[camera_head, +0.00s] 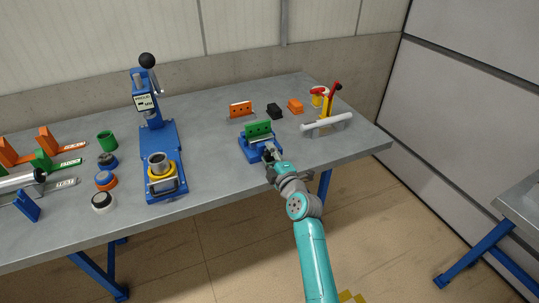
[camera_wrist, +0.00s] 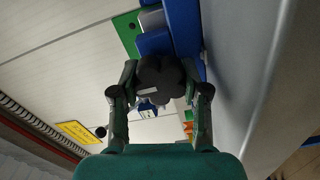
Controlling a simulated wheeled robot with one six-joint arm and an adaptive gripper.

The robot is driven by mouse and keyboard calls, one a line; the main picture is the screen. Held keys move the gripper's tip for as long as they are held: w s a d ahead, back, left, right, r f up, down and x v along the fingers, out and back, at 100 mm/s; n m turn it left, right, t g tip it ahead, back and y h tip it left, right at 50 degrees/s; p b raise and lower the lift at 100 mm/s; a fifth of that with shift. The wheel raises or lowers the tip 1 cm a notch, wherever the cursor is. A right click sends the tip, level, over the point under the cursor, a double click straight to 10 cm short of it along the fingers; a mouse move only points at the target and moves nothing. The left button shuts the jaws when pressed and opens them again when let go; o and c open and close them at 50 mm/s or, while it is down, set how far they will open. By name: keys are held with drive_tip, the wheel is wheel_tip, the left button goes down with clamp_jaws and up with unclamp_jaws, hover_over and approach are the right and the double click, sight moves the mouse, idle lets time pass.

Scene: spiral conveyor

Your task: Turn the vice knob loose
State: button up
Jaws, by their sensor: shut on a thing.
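The blue vice (camera_head: 258,152) stands near the front edge of the grey table, with a green block (camera_head: 259,131) upright in it. My gripper (camera_head: 269,156) is at the front of the vice, with my arm reaching in from the lower right. In the wrist view the dark, lobed vice knob (camera_wrist: 160,79) sits between the two fingers of my gripper (camera_wrist: 160,95), and they are shut on it. The blue vice body (camera_wrist: 184,25) and green block (camera_wrist: 126,27) show behind the knob. In the head view the knob is mostly hidden by my gripper.
A blue press (camera_head: 158,135) stands left of the vice. The table between vice and press is clear.

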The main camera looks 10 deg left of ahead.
drive_tip(key=o, duration=1.2)
drive_tip(key=shift+c, duration=0.2)
drive_tip(key=shift+f, duration=0.1)
drive_tip(key=v, duration=0.8)
drive_tip(key=shift+w, duration=0.1)
